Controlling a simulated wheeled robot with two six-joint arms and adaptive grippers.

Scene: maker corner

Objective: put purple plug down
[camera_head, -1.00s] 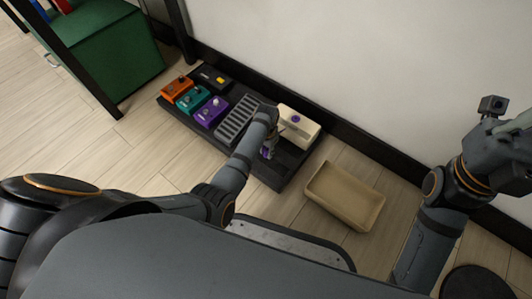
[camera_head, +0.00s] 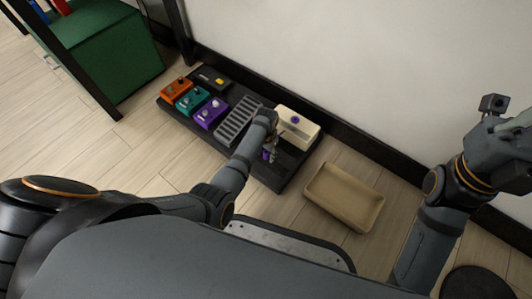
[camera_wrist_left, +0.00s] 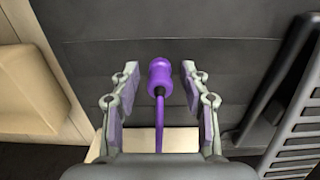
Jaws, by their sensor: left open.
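The purple plug (camera_wrist_left: 160,78) is at the dark pedalboard, between the two fingers of my left gripper (camera_wrist_left: 160,90) in the left wrist view. Gaps show on both sides of it, so the fingers stand apart from it. A thin purple tail extends from its black collar towards the gripper's palm. In the head view the plug (camera_head: 266,155) is a small purple spot beside my left gripper (camera_head: 272,150), near the cream pedal (camera_head: 298,129). Whether the plug rests fully on the board is hard to tell. My right gripper (camera_head: 514,124) is at the right edge, its fingertips not visible.
The pedalboard (camera_head: 272,178) also carries orange (camera_head: 176,88), teal (camera_head: 193,99) and purple (camera_head: 211,112) pedals and a grey ribbed pedal (camera_head: 238,119). An empty beige tray (camera_head: 344,197) lies to its right. A wall stands behind; a green cabinet (camera_head: 105,55) is upper left.

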